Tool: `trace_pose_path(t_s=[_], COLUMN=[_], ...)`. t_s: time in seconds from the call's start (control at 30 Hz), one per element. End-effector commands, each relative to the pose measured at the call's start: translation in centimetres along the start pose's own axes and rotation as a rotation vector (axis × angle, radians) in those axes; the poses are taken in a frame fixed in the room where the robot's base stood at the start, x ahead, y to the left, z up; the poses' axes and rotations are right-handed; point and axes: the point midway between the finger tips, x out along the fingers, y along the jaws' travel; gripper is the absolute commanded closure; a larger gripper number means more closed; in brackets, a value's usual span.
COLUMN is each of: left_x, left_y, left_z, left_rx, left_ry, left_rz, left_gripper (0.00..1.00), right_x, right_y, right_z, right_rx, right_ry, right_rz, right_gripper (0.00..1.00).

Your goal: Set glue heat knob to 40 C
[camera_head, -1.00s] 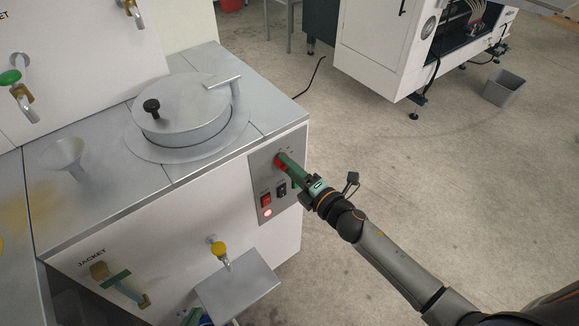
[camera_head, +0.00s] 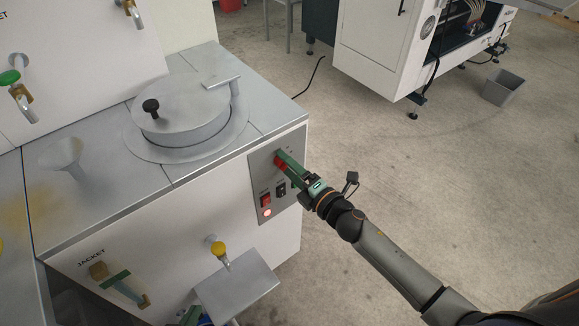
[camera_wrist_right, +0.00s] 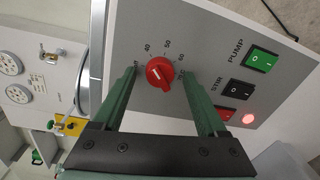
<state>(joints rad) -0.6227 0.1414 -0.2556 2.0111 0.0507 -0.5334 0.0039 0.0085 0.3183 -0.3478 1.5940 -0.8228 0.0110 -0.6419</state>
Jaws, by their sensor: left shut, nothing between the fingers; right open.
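The red glue heat knob (camera_wrist_right: 160,73) sits on the grey control panel (camera_wrist_right: 215,30) among printed numbers; 40, 50 and 60 are readable. In the head view the right gripper (camera_head: 285,162) is at the knob (camera_head: 280,162).
Below the knob are a red switch (camera_head: 265,200), a black switch (camera_head: 281,189) and a lit lamp (camera_head: 267,212). A yellow-knobbed tap (camera_head: 218,249) and a metal shelf (camera_head: 238,286) jut from the machine front.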

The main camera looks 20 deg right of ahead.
Motion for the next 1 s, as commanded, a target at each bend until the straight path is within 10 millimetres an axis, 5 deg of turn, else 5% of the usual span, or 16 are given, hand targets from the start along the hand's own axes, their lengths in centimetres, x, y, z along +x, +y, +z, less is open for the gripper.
trace_pose_path(t_s=[0.23,0.7,1.0], left_x=[-0.1,0.0,0.0], left_y=[0.0,0.0,0.1], left_z=[-0.1,0.2,0.7], left_rx=[0.0,0.0,-0.001], left_ry=[0.0,-0.003,-0.012], left_rz=[0.0,0.001,0.001], left_gripper=[1.0,1.0,1.0], right_x=[-1.5,-9.8,-12.3], right_y=[-0.1,-0.1,0.0], right_z=[0.0,-0.1,0.0], right_rx=[0.001,0.001,0.001], right_ry=[0.001,0.0,0.0], right_rz=[-0.002,-0.003,0.0], right_gripper=[0.25,0.25,0.25])
